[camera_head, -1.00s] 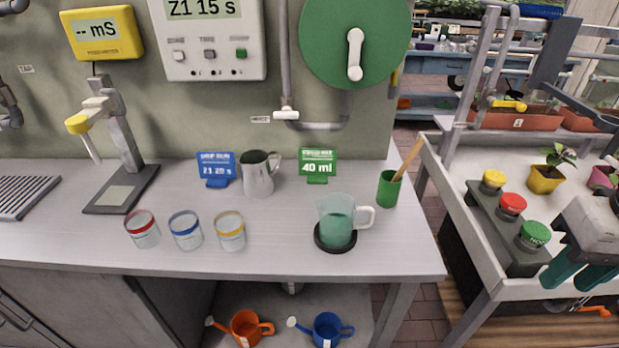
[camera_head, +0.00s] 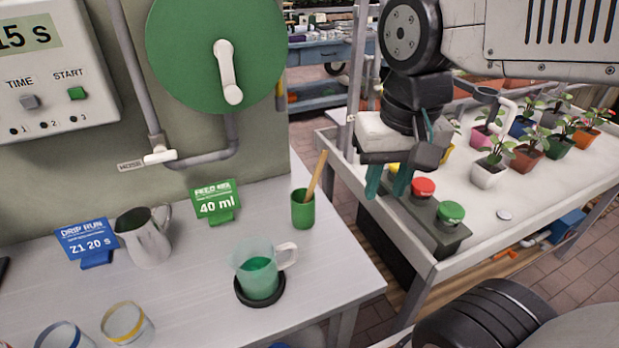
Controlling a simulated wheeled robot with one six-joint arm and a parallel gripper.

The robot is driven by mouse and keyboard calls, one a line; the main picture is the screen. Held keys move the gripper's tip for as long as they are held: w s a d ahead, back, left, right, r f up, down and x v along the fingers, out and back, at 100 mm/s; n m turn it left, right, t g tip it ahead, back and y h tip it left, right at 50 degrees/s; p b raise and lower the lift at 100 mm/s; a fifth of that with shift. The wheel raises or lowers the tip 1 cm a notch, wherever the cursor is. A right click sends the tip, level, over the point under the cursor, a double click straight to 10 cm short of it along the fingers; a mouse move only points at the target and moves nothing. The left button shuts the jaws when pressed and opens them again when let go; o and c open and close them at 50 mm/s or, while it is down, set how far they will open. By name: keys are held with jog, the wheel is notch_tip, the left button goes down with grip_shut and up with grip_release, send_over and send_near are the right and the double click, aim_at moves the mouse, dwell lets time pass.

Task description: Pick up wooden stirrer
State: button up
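The wooden stirrer (camera_head: 317,176) is a thin light-brown stick. It stands tilted to the right in a green cup (camera_head: 302,211) near the right end of the grey table; its lower end is hidden inside the cup. My gripper (camera_head: 386,188) hangs to the right of the stirrer, over the white plant bench, with its teal fingers pointing down. The fingers are apart with nothing seen between them. The gripper is clear of the stirrer and the cup.
A glass mug of green liquid (camera_head: 259,277) stands on a black coaster left of the cup. A metal pitcher (camera_head: 147,238) and two signs are farther left. Red (camera_head: 423,188) and green (camera_head: 449,215) buttons lie near my gripper. The table's right edge borders a gap.

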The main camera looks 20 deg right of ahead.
jog(key=w+a+m, duration=0.1)
jog(key=w+m, duration=0.4)
jog(key=w, duration=0.3)
jog(key=m+g, duration=0.1)
jog(key=m, duration=0.9)
send_over(317, 181)
notch_tip(317, 181, down, 2)
jog(key=shift+d+f, duration=0.15)
jog(key=shift+f, duration=0.05)
notch_tip(317, 181, down, 8)
jog(key=shift+w, duration=0.15)
grip_shut()
